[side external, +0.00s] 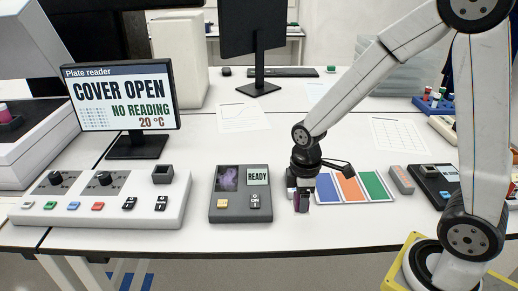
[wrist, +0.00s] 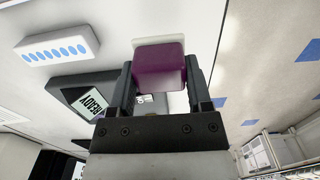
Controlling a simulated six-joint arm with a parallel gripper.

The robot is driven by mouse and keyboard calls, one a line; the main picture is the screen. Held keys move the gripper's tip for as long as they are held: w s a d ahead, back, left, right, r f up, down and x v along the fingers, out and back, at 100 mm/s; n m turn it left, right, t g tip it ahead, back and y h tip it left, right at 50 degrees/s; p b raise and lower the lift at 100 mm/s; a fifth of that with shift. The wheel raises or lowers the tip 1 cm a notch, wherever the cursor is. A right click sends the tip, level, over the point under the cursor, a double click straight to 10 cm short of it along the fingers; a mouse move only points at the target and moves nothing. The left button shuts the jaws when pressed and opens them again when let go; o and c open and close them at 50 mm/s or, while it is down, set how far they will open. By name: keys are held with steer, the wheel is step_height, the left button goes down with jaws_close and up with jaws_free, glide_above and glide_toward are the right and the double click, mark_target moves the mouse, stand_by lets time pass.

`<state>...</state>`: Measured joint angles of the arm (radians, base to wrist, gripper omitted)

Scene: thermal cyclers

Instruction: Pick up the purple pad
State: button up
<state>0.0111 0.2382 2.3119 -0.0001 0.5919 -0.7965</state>
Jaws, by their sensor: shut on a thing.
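The purple pad (wrist: 158,66) is a small block with rounded edges, held between the two fingers of my gripper (wrist: 160,80) in the wrist view. My gripper is shut on it. In the side view my gripper (side external: 300,193) points down near the front of the table, between the dark READY device and the coloured card. The purple pad (side external: 303,204) shows as a small dark purple shape at the fingertips, partly hidden by them. I cannot tell whether it touches the table.
The dark READY device (side external: 229,213) stands just left of my gripper. A card with blue, orange and green panels (side external: 350,187) lies to the right. A white control box (side external: 60,216) and the plate reader screen (side external: 121,95) are at left. Bare table lies in front.

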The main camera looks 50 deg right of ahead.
steer(key=shift+r, duration=2.25)
steer(key=o, duration=0.7)
steer(key=c, duration=0.6)
steer(key=shift+o, duration=0.2)
steer(key=w+d+r, duration=0.1)
steer(key=w, duration=2.7)
steer(key=shift+w+d, duration=0.1)
